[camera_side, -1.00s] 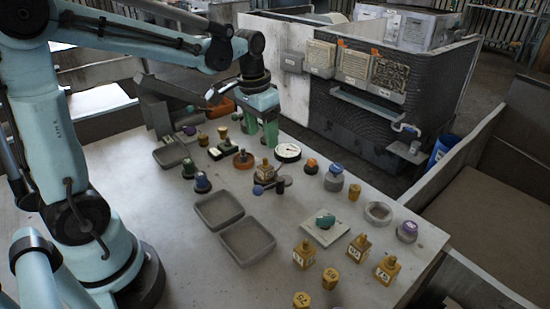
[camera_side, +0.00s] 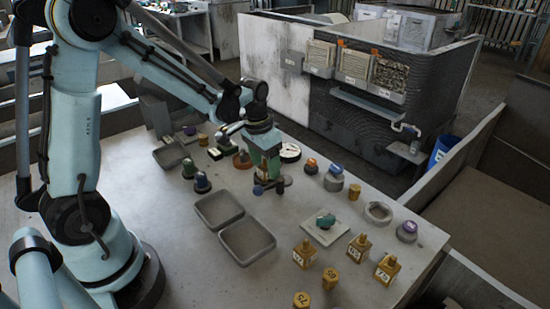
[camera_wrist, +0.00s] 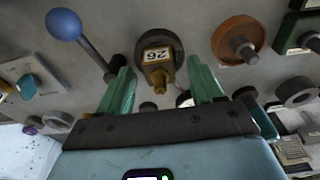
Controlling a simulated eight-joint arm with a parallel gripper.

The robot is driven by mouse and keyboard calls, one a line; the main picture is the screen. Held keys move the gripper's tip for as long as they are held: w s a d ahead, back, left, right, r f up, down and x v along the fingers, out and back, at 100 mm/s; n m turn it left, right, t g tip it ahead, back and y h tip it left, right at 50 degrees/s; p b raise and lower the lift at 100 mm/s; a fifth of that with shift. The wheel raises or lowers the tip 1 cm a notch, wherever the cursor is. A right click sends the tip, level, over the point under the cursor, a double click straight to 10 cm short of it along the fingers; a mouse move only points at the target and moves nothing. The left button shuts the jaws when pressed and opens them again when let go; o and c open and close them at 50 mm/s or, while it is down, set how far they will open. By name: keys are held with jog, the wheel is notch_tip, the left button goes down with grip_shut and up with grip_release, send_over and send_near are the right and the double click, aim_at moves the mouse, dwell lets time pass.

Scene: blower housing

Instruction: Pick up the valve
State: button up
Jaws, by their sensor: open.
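My gripper (camera_side: 266,172) points down over the middle of the table, its two green fingers apart. In the wrist view the open gripper (camera_wrist: 160,78) has a brass-coloured fitting (camera_wrist: 158,77) with a label reading 26 and a dark round base between its fingers, which seems to be the valve. I cannot tell whether the fingers touch it. In the side view the fingers mostly hide it. A lever with a blue ball (camera_wrist: 65,24) lies just left of the left finger in the wrist view; its ball (camera_side: 258,190) shows below the gripper in the side view.
An orange round part (camera_wrist: 238,40) sits right of the fingers in the wrist view. Two grey trays (camera_side: 247,241) lie in front of the gripper. Several brass labelled blocks (camera_side: 305,254) stand toward the front right. A white dial (camera_side: 290,152) is behind the gripper.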

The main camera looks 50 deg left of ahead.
jog(key=shift+c, duration=0.5)
grip_shut()
